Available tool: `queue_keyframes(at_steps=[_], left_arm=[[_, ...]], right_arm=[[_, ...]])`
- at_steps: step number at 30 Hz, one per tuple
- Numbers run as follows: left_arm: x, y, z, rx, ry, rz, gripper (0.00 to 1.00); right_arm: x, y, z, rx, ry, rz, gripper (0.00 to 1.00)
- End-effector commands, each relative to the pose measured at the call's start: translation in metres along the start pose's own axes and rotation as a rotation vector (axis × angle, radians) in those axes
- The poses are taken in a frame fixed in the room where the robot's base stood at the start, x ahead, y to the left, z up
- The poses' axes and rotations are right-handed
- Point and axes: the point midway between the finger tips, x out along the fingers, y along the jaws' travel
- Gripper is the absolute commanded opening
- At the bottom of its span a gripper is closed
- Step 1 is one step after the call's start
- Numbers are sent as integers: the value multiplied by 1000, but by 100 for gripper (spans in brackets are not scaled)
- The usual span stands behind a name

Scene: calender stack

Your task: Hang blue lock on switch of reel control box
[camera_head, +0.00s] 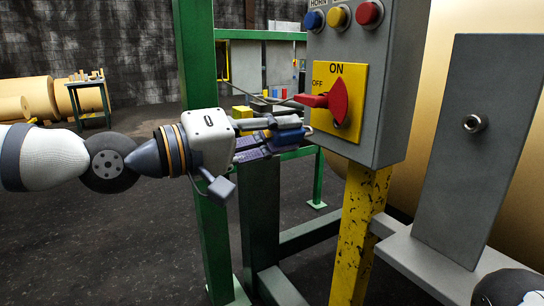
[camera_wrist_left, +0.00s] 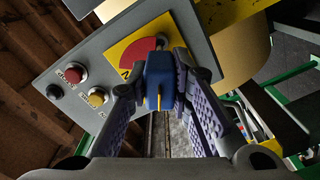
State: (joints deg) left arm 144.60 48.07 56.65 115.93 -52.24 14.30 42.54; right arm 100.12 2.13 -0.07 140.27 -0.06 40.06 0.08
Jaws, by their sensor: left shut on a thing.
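My left gripper (camera_head: 290,129) is shut on the blue lock (camera_wrist_left: 159,76), which sits between the two fingertips in the left wrist view. In the head view only a small part of the lock shows at the fingertips; its shackle cannot be made out. The grey reel control box (camera_head: 388,95) carries a red rotary switch (camera_head: 338,101) on a yellow ON/OFF plate (camera_head: 351,76). The gripper is just left of and below the switch handle. In the left wrist view the lock covers part of the switch (camera_wrist_left: 138,50); I cannot tell whether they touch.
Blue, yellow and red (camera_head: 369,13) buttons sit above the switch. A green post (camera_head: 196,60) stands close behind my left wrist. A yellow post (camera_head: 359,225) supports the box. A grey upright plate (camera_head: 470,150) stands to the right, before a large tan roll (camera_head: 440,60).

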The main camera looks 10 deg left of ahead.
Motion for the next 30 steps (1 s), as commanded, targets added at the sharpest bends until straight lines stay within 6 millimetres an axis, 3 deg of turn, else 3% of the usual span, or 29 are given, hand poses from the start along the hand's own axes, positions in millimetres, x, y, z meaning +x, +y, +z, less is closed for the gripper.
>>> queue_keyframes(at_steps=[8,18,29,30], left_arm=[[0,-4,2,-7,-8,5,0],[33,-2,3,-3,-9,4,0],[38,-1,2,-2,-6,6,0],[38,-1,2,-2,-6,6,15]], right_arm=[[6,0,3,0,-15,1,40],[11,0,5,0,-27,1,40],[11,0,5,-1,-28,1,40],[11,0,5,-1,-28,1,40]])
